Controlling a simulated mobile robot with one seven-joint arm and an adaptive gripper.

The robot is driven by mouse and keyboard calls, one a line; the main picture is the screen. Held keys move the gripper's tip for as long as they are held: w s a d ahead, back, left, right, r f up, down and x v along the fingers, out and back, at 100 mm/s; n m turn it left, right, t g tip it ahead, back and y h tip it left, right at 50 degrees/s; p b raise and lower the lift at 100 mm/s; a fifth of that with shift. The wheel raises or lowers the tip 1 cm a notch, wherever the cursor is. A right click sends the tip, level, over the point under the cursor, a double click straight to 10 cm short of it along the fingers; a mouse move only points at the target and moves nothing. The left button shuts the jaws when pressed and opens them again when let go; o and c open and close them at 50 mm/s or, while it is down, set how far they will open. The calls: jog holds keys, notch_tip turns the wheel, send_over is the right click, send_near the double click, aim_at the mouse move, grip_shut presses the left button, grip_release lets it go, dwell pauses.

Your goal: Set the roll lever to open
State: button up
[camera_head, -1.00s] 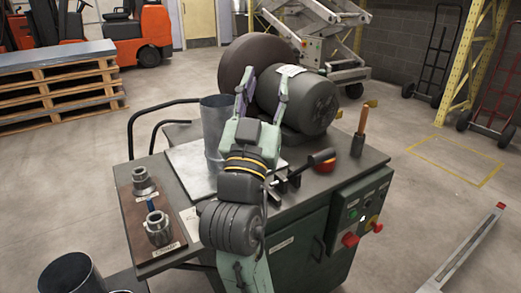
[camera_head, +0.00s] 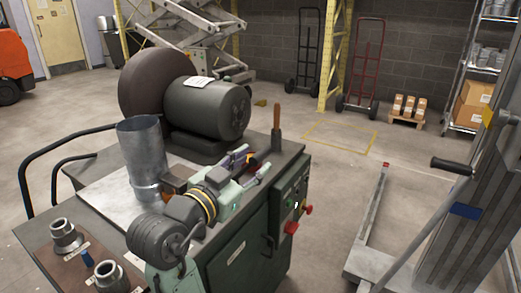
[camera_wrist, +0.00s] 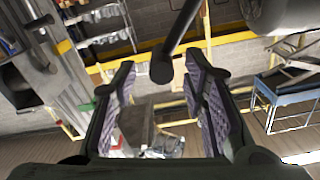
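The roll lever (camera_wrist: 180,38) shows in the wrist view as a dark rod with a rounded black knob at its lower end. The knob appears between my fingertips in that picture; whether it is within their depth or beyond them, I cannot tell. My gripper (camera_wrist: 160,76) is open, with a purple-grey pad on each side and nothing clamped. In the head view my gripper (camera_head: 257,162) points right, low over the right part of the green machine bench (camera_head: 240,236). There the lever is mostly hidden by my gripper and cannot be made out clearly.
A metal duct cylinder (camera_head: 143,155) stands close left of my arm. A large dark motor drum (camera_head: 207,108) is behind. An upright wooden handle (camera_head: 277,120) stands right of my gripper. A red button (camera_head: 291,228) is on the front panel. Fittings (camera_head: 66,235) lie left.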

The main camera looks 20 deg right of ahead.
aim_at(267, 152)
jog(key=p+x, duration=0.1)
jog(key=x, duration=0.5)
jog(key=shift+w+d, duration=0.25)
jog(key=shift+d, duration=0.05)
jog(key=shift+c, duration=0.6)
jog(key=c, duration=0.5)
grip_shut()
jog(key=shift+f, duration=0.1)
